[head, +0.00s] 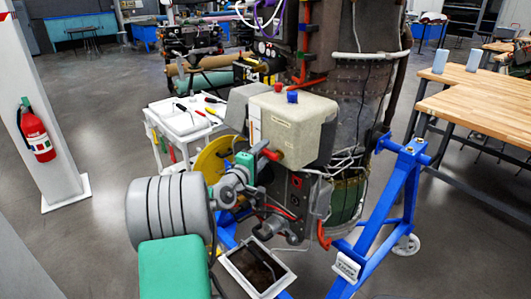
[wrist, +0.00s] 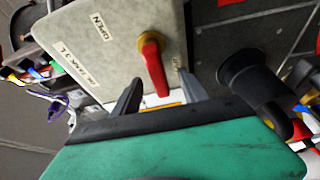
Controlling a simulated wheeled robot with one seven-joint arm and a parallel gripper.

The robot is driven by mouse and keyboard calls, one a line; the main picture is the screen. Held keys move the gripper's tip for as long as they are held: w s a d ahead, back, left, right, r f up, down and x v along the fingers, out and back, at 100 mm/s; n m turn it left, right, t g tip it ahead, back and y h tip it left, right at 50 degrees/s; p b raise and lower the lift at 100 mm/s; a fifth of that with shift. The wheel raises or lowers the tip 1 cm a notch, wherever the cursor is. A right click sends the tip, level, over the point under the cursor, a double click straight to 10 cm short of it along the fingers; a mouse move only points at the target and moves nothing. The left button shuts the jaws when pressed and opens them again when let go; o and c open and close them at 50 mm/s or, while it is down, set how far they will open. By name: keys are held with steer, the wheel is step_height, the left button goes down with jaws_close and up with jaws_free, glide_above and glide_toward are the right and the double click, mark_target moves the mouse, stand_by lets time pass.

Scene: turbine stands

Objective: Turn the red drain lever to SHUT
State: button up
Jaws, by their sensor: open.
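The red lever (wrist: 154,67) is on the face of a pale grey-beige box (wrist: 105,40), seen close in the wrist view. Its round hub is at the top and its handle points down in that picture, between my fingers. An OPEN label (wrist: 103,26) is left of the hub. A small mark right of the lever is partly hidden by a finger, too small to read. My gripper (wrist: 160,77) is open, one finger on each side of the lever, with gaps visible. In the head view the lever (head: 272,154) shows at the box's (head: 300,128) lower left, beside my gripper.
A black round fitting (wrist: 245,75) sticks out right of the box in the wrist view. The blue stand (head: 385,200) carries the engine. A tool cart (head: 180,122), a wooden bench (head: 490,95) and a drip tray (head: 258,270) are around it.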

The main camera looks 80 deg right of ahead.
steer(key=shift+a, duration=0.1)
steer(key=shift+w+a+f, duration=0.1)
steer(key=shift+w+a, duration=0.05)
steer(key=shift+a, duration=0.15)
steer(key=b+v, duration=0.1)
steer(key=v, duration=0.5)
steer(key=shift+b, duration=0.4)
steer(key=shift+a, duration=0.1)
